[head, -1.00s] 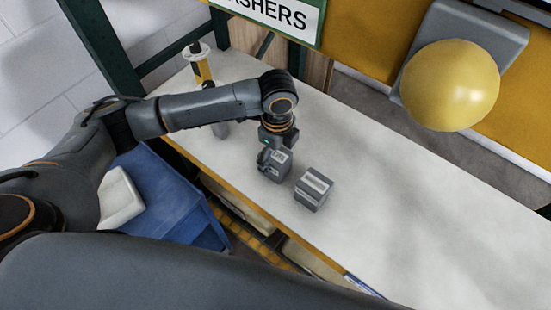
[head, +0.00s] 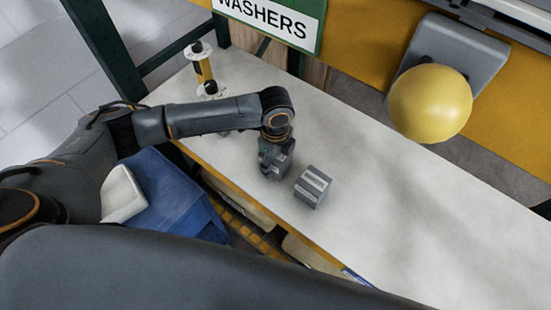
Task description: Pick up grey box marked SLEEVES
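The label print is too small to read, so I cannot tell which is marked SLEEVES. The right-hand grey box (head: 313,186) stands free, with a gap to my gripper. My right gripper is out of view.
A yellow and white spool-like item (head: 203,69) stands at the back left of the worktop. A blue bin (head: 165,200) is below the front edge. A yellow dome (head: 430,92) on a grey mount and a WASHERS sign (head: 270,18) are behind. The worktop's right side is clear.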

